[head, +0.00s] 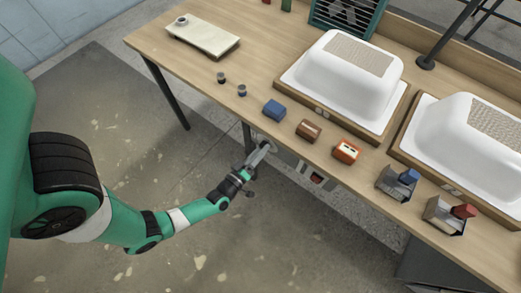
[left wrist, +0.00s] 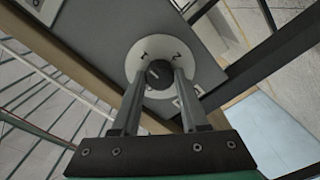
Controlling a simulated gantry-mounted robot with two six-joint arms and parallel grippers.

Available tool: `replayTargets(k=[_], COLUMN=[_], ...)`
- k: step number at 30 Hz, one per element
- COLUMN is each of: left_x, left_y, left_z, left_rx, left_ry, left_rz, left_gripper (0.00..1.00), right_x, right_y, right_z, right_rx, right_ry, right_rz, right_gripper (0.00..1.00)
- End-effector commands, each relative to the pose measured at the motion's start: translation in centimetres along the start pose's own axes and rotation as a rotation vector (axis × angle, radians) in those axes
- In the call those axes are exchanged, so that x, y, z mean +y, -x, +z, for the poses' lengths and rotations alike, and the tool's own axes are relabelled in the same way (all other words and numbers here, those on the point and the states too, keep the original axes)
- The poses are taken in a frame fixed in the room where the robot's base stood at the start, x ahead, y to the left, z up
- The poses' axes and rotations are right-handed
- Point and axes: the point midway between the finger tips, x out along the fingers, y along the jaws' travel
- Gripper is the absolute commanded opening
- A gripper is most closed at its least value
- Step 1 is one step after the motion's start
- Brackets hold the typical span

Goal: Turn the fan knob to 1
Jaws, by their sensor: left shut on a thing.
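The dark round fan knob (left wrist: 159,73) sits at the centre of a white dial plate (left wrist: 147,55) on a grey panel in the left wrist view. The dial has marks that look like 1 at its upper left and 2 at its upper right. A light line shows on the knob, but I cannot tell exactly which mark it points to. My left gripper (left wrist: 158,85) is shut on the knob, one finger on each side. In the head view my left gripper (head: 266,148) is at the table's front edge, and the knob is hidden there. My right gripper is not in view.
The wooden table (head: 200,85) holds two white tub shells (head: 325,88) on wooden frames. Blue (head: 274,110), brown (head: 309,130) and orange-white (head: 346,151) small items line the front edge. A teal slatted box (head: 347,17) stands at the back. The floor at left is clear.

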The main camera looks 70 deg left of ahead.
Motion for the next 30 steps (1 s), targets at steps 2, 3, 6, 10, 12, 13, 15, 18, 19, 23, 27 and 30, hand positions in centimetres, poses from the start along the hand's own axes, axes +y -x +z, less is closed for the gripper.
replayTargets(k=[2, 3, 6, 10, 12, 13, 15, 18, 19, 23, 27, 30], left_x=[0.0, 0.0, 0.0, 0.0, 0.0, 0.0, 0.1, 0.2, 0.2, 0.4, 0.4, 0.3], left_y=[0.0, 0.0, 0.0, 0.0, 0.0, 0.0, 0.2, 1.1, 1.6, 4.4, 7.2, 8.6], left_z=[-0.1, -0.1, 0.0, 0.0, 0.0, 0.0, 0.0, 0.0, 0.0, 0.1, 0.2, 0.1], left_rx=[0.002, 0.002, 0.001, 0.001, 0.001, 0.001, -0.001, -0.003, -0.005, -0.01, -0.011, -0.01], left_ry=[0.001, 0.001, 0.001, 0.001, 0.001, 0.001, 0.001, 0.002, 0.002, 0.002, 0.004, 0.0], left_rz=[0.001, 0.001, 0.001, 0.0, 0.0, 0.0, 0.0, 0.001, 0.001, 0.004, 0.008, 0.006], left_gripper=[0.53, 0.6, 0.74, 0.74, 0.74, 0.74, 0.74, 0.74, 0.74, 0.74, 0.74, 0.74], right_x=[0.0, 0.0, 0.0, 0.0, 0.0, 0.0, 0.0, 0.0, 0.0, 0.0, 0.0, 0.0], right_y=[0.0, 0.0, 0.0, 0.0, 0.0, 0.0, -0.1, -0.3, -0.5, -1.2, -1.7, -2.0], right_z=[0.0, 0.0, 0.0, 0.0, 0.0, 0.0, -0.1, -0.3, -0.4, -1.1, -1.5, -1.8], right_rx=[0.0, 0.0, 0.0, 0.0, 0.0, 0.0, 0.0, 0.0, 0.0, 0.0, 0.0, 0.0], right_ry=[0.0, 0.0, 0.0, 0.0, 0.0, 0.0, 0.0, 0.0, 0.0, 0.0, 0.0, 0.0], right_rz=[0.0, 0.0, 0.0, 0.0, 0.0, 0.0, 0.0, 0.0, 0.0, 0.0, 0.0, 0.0], right_gripper=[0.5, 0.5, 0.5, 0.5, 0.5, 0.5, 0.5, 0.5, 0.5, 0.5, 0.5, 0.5])
